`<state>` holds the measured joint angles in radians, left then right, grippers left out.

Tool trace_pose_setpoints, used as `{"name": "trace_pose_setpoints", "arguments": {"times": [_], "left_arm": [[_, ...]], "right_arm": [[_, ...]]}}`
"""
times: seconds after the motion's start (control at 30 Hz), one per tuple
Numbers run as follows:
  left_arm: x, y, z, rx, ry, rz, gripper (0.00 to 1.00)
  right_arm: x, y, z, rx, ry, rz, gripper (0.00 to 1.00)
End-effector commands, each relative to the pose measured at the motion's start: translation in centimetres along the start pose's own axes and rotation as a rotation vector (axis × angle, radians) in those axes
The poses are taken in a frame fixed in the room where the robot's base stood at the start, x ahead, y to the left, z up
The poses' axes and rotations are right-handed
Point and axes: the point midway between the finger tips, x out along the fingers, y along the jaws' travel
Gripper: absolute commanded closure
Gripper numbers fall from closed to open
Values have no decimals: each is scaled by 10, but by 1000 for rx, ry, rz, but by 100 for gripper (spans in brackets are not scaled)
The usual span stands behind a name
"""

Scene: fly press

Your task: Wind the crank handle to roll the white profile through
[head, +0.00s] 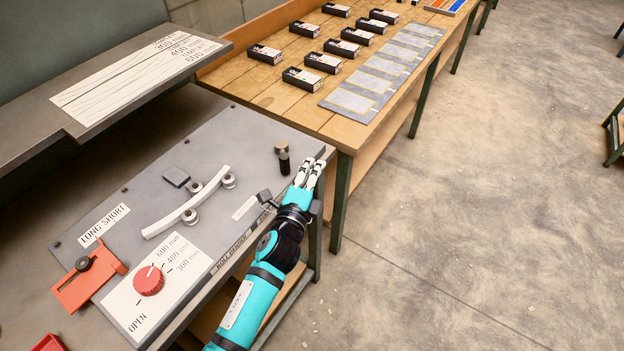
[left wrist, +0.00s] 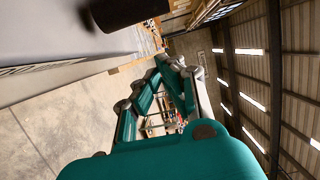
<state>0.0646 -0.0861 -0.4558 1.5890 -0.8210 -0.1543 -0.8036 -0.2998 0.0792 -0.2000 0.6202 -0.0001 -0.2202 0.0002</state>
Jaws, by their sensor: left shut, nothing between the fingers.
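The roll bender's grey top plate (head: 240,140) carries the white profile (head: 180,208), a slightly curved strip passing between several small rollers (head: 228,181). The crank's black handle (head: 284,162) stands upright beside a brass-coloured hub (head: 281,146) near the plate's right end. My left gripper (head: 312,168) is just right of the handle, past the plate's front edge; its fingers are shut and empty, apart from the handle. In the left wrist view its teal fingers (left wrist: 163,75) converge, and a dark cylinder (left wrist: 125,10), probably the handle, is at the top. My right gripper is out of view.
A red dial (head: 148,281) and an orange-red stop block (head: 88,277) sit at the plate's left. A wooden bench (head: 290,98) with several black boxes adjoins behind. A shelf with paper templates (head: 135,80) overhangs at upper left. Concrete floor (head: 480,200) on the right is clear.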

Motion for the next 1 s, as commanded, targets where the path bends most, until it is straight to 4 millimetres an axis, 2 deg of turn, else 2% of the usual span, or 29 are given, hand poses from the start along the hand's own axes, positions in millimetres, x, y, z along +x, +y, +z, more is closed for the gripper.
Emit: {"name": "trace_pose_setpoints", "arguments": {"times": [0.03,0.2,0.67,0.9,1.0], "left_arm": [[-4,-2,10,5,-3,6,100],[-10,0,24,2,-1,4,100],[-13,1,30,2,-2,4,100],[-32,0,61,4,-3,4,100],[-34,1,66,2,-3,4,100]], "right_arm": [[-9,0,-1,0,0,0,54],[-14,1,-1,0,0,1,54],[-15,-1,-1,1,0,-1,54],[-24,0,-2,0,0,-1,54],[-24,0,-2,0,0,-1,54]]}}
